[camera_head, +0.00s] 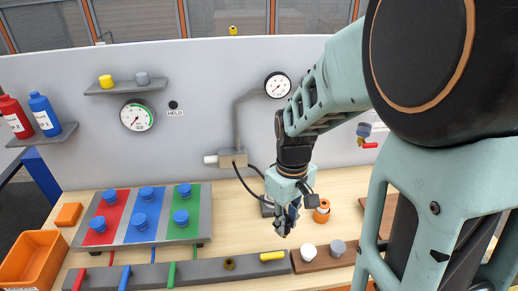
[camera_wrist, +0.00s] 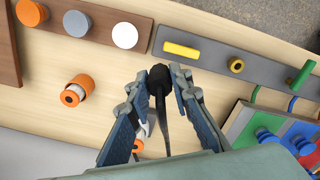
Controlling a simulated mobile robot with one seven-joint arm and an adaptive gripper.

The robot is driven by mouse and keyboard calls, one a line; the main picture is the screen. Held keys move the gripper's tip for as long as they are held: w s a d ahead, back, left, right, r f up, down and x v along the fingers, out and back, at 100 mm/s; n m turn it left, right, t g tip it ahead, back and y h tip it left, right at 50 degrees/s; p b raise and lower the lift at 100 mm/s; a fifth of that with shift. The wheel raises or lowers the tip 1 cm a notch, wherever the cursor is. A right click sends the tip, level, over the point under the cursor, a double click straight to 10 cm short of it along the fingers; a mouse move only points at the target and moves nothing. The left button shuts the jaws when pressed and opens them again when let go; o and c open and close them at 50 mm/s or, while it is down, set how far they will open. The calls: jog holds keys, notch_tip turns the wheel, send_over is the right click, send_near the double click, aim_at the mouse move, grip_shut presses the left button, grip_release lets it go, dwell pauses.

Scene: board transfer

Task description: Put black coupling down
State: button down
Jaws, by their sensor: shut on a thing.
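The black coupling (camera_wrist: 160,78) is a dark rounded piece with a black tail running down from it. It sits between the fingertips of my gripper (camera_wrist: 159,80) in the wrist view, and the fingers are closed on it. In the head view my gripper (camera_head: 286,226) points down over the wooden bench, behind the front rail; the coupling cannot be made out there. Black cables run from a grey wall box (camera_head: 233,158) toward my gripper. Whether the coupling touches the bench is unclear.
The grey rail (camera_head: 190,272) carries a yellow bar (camera_head: 272,256) and a dark round fitting (camera_head: 229,263). A brown board with white (camera_head: 308,252) and grey (camera_head: 338,247) caps lies beside it. A striped peg board (camera_head: 205,212) is left.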

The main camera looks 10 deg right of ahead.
jog(key=w+f+b, duration=0.1)
jog(key=w+f, duration=0.1)
jog(key=w+f+b, duration=0.1)
jog(key=w+f, duration=0.2)
jog(key=w+f+b, duration=0.2)
jog(key=w, duration=0.1)
jog(key=shift+w+d+f, duration=0.1)
jog(key=shift+d+f, duration=0.1)
jog(key=shift+d, duration=0.1)
jog(key=shift+w+f+b, duration=0.15)
jog(key=shift+f+b, duration=1.05)
jog(key=shift+f, duration=0.35)
jog(key=shift+f, duration=0.2)
jog(key=c, duration=1.7)
grip_release()
jog(key=shift+c, duration=0.2)
jog(key=shift+r, duration=0.1)
